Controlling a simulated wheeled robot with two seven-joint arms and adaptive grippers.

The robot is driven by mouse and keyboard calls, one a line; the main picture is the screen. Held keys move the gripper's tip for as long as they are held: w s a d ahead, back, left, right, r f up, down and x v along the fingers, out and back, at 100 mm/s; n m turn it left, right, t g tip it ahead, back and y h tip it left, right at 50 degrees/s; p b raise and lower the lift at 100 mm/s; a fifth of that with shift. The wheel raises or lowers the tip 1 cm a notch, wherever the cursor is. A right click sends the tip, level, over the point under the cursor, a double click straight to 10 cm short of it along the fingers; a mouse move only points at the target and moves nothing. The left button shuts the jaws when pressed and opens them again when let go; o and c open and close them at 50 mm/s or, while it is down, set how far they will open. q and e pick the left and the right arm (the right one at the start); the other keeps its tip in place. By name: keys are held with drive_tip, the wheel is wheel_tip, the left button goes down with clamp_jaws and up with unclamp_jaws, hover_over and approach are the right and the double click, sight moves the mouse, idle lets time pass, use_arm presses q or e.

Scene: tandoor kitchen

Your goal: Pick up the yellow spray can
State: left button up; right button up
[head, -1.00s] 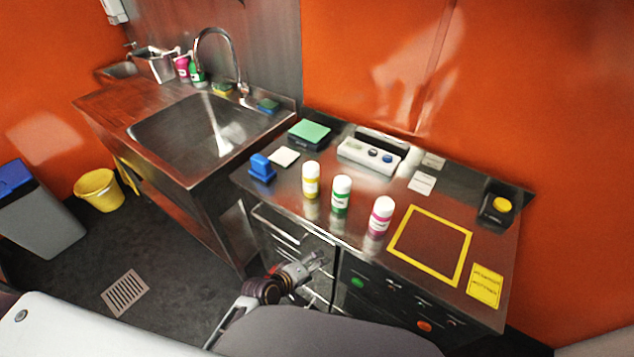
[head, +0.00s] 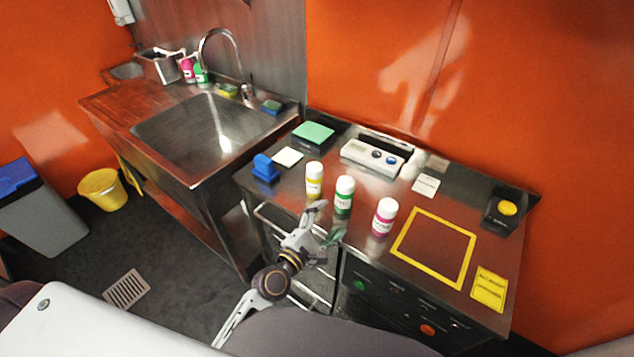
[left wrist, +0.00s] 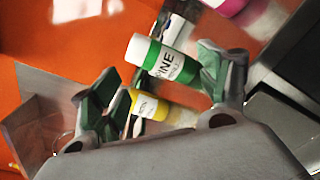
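The yellow spray can (head: 314,182), with a white cap and white label, stands upright on the steel counter (head: 402,190). A green can (head: 343,199) and a pink can (head: 383,221) stand in a row to its right. My left gripper (head: 326,222) is open and empty at the counter's front edge, just in front of the yellow and green cans. In the left wrist view, the yellow can (left wrist: 152,106) shows between the spread fingers, nearer the left one, partly hidden by it. My right gripper is not in view.
A yellow frame outline (head: 432,247) marks bare counter at right. The sink (head: 205,138) is at left.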

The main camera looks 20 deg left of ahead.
use_arm(q)
drive_tip(key=n, duration=0.2)
drive_tip(key=n+t+y, duration=0.2)
drive_tip(key=n+y, duration=0.5)
drive_tip(key=n, duration=0.4)
approach(313, 189)
drive_tip(key=s, duration=0.1)
drive_tip(key=shift+s+r+n+y, duration=0.1)
drive_tip(key=shift+r+n+y, duration=0.15)
drive_tip(key=shift+n, duration=0.55)
drive_tip(key=shift+w+a+p, duration=0.15)
drive_tip(key=shift+w+p, duration=0.3)
drive_tip(key=shift+w, duration=1.05)
drive_tip(key=shift+w+a+p, duration=0.2)
drive_tip(key=shift+w+p, duration=0.4)
drive_tip(key=shift+w, duration=2.2)
drive_tip(key=shift+w, duration=0.1)
drive_tip(key=shift+w+d+p, duration=0.1)
drive_tip(key=shift+w+p, duration=0.4)
drive_tip(key=shift+w, duration=2.05)
